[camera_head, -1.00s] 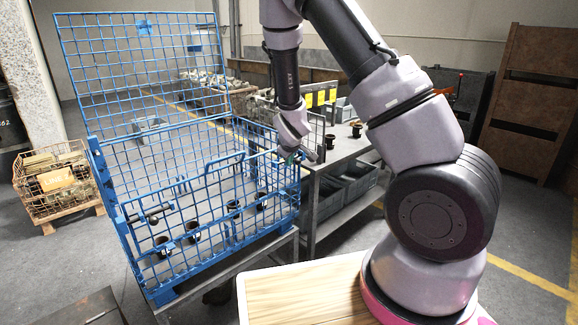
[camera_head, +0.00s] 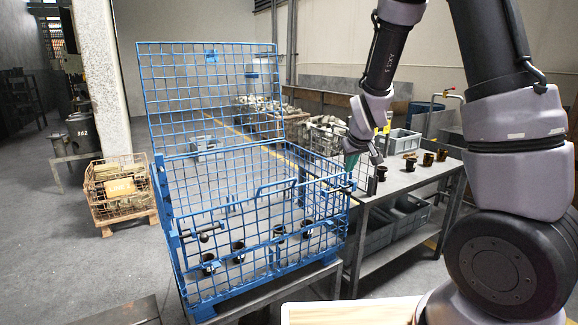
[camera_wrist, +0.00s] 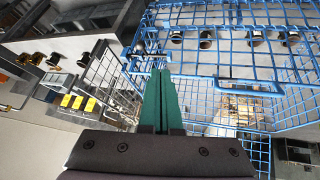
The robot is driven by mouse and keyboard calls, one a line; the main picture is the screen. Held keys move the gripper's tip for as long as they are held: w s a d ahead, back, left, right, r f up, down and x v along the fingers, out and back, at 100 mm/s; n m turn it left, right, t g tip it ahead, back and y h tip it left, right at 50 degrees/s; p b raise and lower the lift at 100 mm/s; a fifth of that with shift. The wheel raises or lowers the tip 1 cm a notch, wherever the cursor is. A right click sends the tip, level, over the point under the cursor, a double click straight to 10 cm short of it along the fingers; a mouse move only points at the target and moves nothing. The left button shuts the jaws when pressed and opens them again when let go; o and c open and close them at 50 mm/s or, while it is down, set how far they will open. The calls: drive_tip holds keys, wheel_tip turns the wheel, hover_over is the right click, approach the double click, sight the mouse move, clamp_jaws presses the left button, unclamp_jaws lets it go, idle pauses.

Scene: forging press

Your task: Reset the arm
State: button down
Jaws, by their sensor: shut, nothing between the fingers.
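My gripper (camera_head: 351,163) hangs at the right edge of the blue wire cage, beside the work table. Its green fingers (camera_wrist: 161,95) are together in the wrist view, with nothing between them. In the head view the fingertips overlap the cage's right side, and I cannot tell whether they touch the mesh. My arm (camera_head: 385,75) reaches down from the upper right.
The blue cage (camera_head: 160,215) has a raised mesh lid and holds several dark cylindrical parts (camera_head: 238,252). The table (camera_head: 400,186) at right carries more dark parts (camera_head: 428,159) and grey bins below (camera_head: 405,214). A wire crate (camera_head: 122,192) stands at left; floor there is open.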

drive_tip(key=s+d+r+m+y, duration=0.2)
drive_tip(key=s+d+r+m, duration=0.15)
drive_tip(key=s+r, duration=0.95)
drive_tip(key=s+r+m, duration=0.4)
drive_tip(key=s+r, duration=0.5)
drive_tip(key=s, duration=0.4)
drive_tip(key=shift+s+r, duration=0.15)
drive_tip(key=shift+r, duration=0.15)
